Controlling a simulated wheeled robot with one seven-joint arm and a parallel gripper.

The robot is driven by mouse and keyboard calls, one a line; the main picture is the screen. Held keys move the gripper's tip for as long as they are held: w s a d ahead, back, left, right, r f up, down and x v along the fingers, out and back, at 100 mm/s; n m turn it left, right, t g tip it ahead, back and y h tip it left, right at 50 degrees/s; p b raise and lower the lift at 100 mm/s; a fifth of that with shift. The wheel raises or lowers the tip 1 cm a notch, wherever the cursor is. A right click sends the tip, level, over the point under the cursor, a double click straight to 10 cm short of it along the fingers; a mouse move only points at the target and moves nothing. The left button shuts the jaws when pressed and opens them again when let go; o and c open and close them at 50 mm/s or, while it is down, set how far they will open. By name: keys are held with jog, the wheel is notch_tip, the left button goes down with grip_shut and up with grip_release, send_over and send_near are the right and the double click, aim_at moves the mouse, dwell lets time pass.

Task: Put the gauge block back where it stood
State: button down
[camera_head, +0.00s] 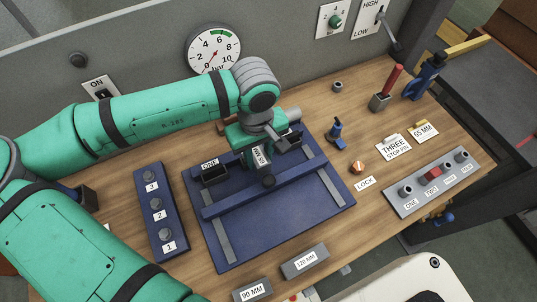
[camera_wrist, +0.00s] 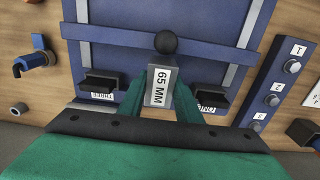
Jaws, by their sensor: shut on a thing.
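The grey gauge block labelled 65 MM (camera_wrist: 158,88) is between the green fingers of my gripper (camera_wrist: 160,98), which is shut on it. In the head view the block (camera_head: 260,160) is over the blue fixture (camera_head: 245,235), behind the black knob (camera_head: 268,181) on its crossbar (camera_head: 310,170). I cannot tell whether its bottom touches the fixture. My wrist hides part of the fixture's rear.
Blocks labelled 90 MM (camera_head: 252,291) and 120 MM (camera_head: 305,261) lie at the front edge. A numbered blue strip (camera_head: 160,210) is left of the fixture. To the right are a blue valve (camera_head: 337,133), an orange knob (camera_head: 358,167), a red-handled tool (camera_head: 385,90) and a grey peg panel (camera_head: 435,183).

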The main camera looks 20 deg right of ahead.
aim_at(259, 156)
jog(key=shift+s+r, duration=0.1)
jog(key=shift+r, duration=3.4)
